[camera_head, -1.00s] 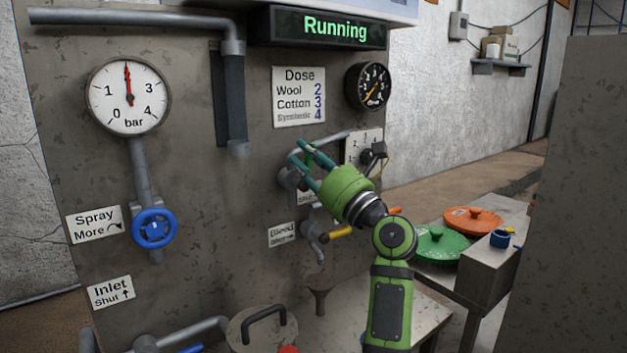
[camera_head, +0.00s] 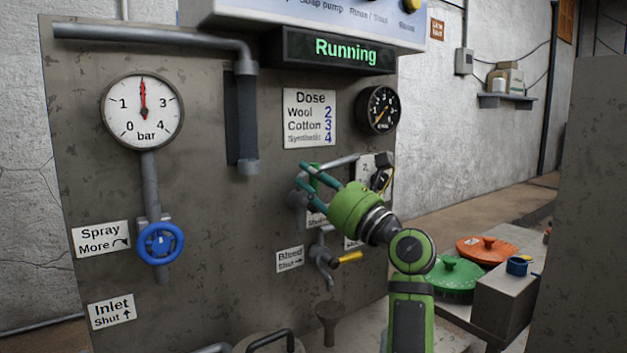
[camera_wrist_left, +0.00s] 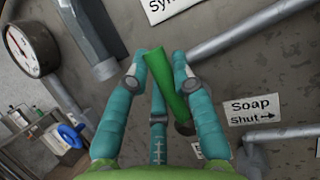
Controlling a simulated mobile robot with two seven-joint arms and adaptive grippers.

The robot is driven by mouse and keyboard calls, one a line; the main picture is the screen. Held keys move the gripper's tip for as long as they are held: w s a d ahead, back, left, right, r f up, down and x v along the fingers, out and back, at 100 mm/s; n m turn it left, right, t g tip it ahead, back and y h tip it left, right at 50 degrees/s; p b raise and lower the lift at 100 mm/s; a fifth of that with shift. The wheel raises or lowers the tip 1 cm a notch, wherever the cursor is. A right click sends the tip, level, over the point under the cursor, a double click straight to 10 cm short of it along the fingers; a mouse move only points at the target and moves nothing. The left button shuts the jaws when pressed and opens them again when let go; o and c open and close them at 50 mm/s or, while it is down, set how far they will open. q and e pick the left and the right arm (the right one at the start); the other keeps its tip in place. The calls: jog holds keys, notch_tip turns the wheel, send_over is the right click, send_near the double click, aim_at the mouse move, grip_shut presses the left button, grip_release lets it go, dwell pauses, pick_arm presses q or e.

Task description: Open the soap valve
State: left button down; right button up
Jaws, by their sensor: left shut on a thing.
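The soap valve's green lever (camera_wrist_left: 165,82) lies between the teal fingers of my left gripper (camera_wrist_left: 155,85) in the left wrist view, and the gripper is shut on it. In the head view my left gripper (camera_head: 312,180) is at the front panel, around the valve, whose grey body (camera_head: 298,200) shows beside the fingers. The lever is mostly hidden there. A "Soap Shut" label (camera_wrist_left: 254,110) with an arrow to the right is beside the valve in the wrist view. My right gripper is not in view.
Below is the bleed valve with a yellow lever (camera_head: 348,257). A blue spray handwheel (camera_head: 160,243) and a pressure gauge (camera_head: 143,110) are at left. The display (camera_head: 335,50) reads Running. Green (camera_head: 455,274) and orange (camera_head: 486,250) discs lie at right.

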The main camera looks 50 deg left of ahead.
pick_arm(q)
jog(key=c, duration=1)
grip_release()
jog(key=shift+r, duration=0.3)
jog(key=shift+f, duration=0.1)
jog(key=shift+f, duration=0.1)
jog(key=shift+d+f, duration=0.15)
jog(key=shift+d, duration=0.1)
jog(key=v, duration=1.1)
jog(key=shift+d, duration=0.2)
jog(key=shift+f, duration=0.1)
